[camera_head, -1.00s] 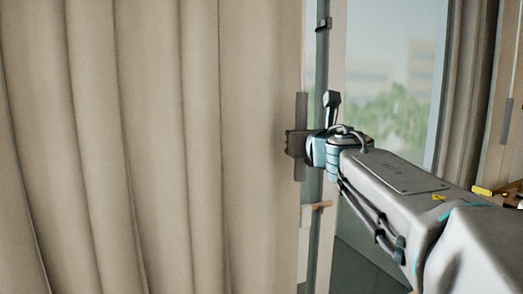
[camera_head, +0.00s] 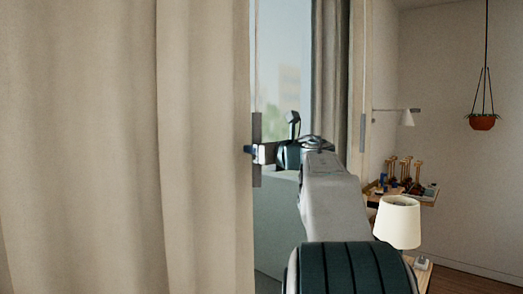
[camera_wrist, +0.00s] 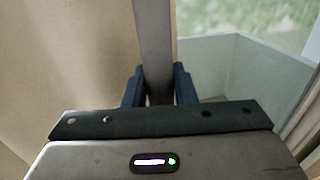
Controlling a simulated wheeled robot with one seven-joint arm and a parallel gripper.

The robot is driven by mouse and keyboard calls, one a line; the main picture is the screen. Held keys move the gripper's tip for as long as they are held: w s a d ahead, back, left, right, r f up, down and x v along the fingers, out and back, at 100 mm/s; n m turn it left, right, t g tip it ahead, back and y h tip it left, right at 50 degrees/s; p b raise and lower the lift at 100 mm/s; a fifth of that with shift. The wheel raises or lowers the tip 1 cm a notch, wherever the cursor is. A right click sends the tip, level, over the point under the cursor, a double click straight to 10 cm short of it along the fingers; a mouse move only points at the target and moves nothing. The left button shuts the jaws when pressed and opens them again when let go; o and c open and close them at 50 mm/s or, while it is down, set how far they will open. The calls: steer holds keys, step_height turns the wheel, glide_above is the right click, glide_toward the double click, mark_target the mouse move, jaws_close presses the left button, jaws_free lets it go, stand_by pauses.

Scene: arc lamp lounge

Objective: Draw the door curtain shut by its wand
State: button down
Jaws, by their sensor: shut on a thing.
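The beige door curtain (camera_head: 120,140) hangs in folds over the left half of the head view, and its edge also shows at the left of the wrist view (camera_wrist: 70,60). The wand (camera_wrist: 154,40) is a flat grey-brown bar at the curtain's leading edge; part of it shows in the head view (camera_head: 257,125). My gripper (camera_wrist: 158,88) is shut on the wand, with its dark blue fingers on both sides of it. In the head view the gripper (camera_head: 252,151) meets the wand at the curtain edge. The wand's lower part is hidden behind my gripper body.
Window glass (camera_head: 283,60) shows right of the curtain edge, with another curtain (camera_head: 330,70) beyond. A lamp with a white shade (camera_head: 397,222) stands at the lower right. A shelf (camera_head: 428,200) holds small items, and a plant pot (camera_head: 482,122) hangs at the far right.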

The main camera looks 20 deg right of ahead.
steer(key=shift+d+r, duration=0.1)
steer(key=shift+r, duration=0.15)
steer(key=c, duration=1.5)
jaws_free()
steer(key=shift+w+f, duration=0.1)
steer(key=shift+f, duration=0.1)
steer(key=shift+d, duration=0.1)
steer(key=b+v, duration=0.2)
steer(key=v, duration=1.1)
steer(key=shift+s, duration=0.45)
